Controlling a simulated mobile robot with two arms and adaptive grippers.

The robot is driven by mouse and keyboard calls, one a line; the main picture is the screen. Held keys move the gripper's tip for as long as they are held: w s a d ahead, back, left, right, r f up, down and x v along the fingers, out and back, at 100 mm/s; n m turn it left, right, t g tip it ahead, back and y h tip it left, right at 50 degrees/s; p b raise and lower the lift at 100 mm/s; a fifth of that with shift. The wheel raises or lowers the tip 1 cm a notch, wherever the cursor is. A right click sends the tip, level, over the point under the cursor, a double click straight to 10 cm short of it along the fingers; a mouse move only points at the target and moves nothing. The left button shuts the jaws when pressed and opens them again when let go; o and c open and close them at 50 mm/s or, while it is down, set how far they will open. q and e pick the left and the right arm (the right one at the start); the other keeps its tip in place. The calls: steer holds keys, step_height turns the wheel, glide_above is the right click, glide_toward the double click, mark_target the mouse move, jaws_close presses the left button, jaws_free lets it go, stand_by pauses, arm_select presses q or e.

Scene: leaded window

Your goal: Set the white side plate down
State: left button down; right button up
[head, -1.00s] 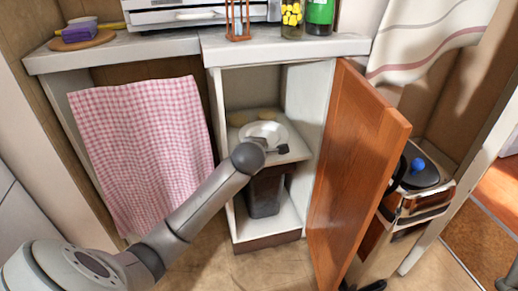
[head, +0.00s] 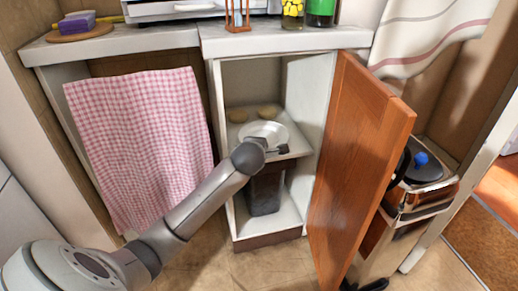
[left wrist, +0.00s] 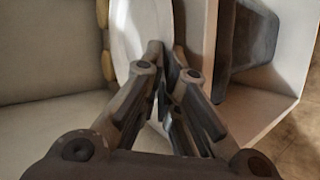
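The white side plate (head: 264,130) is inside the open cabinet, over its middle shelf (head: 298,146). My left gripper (head: 278,150) reaches in at the plate's near rim. In the left wrist view its fingers (left wrist: 167,52) lie on either side of the rim, close together, and look shut on it. Whether the plate's underside touches the shelf is hard to tell. My right gripper is not in view.
Two small round tan things (head: 268,111) lie behind the plate. A dark bin (head: 265,193) stands in the compartment below. The wooden door (head: 357,165) stands open at the right, and a pink checked cloth (head: 140,140) hangs at the left.

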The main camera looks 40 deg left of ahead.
arm_select(q)
steer(key=shift+f, duration=0.5)
steer(key=c, duration=1.6)
jaws_free()
steer(key=shift+o, duration=0.2)
steer(key=shift+f, duration=0.1)
steer(key=shift+f, duration=0.1)
steer(key=shift+s+d, duration=0.1)
steer(key=shift+s, duration=0.05)
